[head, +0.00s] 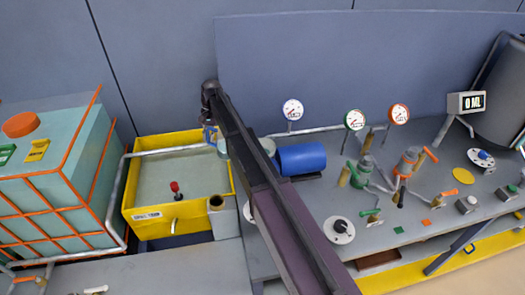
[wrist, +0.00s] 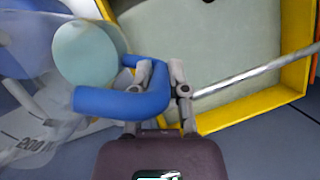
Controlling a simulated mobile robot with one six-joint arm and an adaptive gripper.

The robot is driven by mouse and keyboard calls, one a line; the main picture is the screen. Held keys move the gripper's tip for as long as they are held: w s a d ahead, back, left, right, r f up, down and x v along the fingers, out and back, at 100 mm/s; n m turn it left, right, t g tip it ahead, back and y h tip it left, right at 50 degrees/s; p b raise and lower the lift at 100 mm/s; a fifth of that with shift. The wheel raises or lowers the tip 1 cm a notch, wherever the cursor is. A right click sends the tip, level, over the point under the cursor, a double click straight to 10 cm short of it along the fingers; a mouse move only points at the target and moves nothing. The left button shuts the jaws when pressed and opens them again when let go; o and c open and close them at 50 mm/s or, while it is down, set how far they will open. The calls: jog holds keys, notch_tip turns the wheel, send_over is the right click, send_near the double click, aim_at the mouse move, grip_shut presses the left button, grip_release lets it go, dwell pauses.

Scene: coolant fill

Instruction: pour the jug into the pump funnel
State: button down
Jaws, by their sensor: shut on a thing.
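My gripper (wrist: 161,76) is shut on the blue handle (wrist: 118,102) of a clear jug (wrist: 32,118) in the wrist view. Volume markings show on the jug's wall, and a pale teal round area (wrist: 87,53) shows inside it. In the head view my gripper (head: 211,122) is above the right side of the yellow-rimmed tank, with a small part of the jug (head: 222,148) showing beside my arm. A blue cylinder (head: 302,158), apparently the pump body, lies right of my arm. A pale round part (head: 267,147) is at its left end, partly hidden; I cannot tell whether it is the funnel.
The yellow-rimmed tank (head: 130,190) has a red-knobbed valve (head: 175,188) in front. A caged teal container (head: 70,175) stands left. Gauges, valves and pipes crowd the bench at right. A display (head: 472,103) reads 0 ML. A tall grey panel (head: 350,60) stands behind.

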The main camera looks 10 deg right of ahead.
jog(key=shift+w+a+f+g+h+b, duration=0.1)
jog(key=shift+a+f+g+h+b, duration=0.15)
jog(key=shift+f+b, duration=0.2)
jog(key=shift+w+f+g+h+b, duration=0.1)
jog(key=shift+f+g+h+b, duration=0.05)
jog(key=shift+f+h+b, duration=0.25)
jog(key=shift+f, duration=0.1)
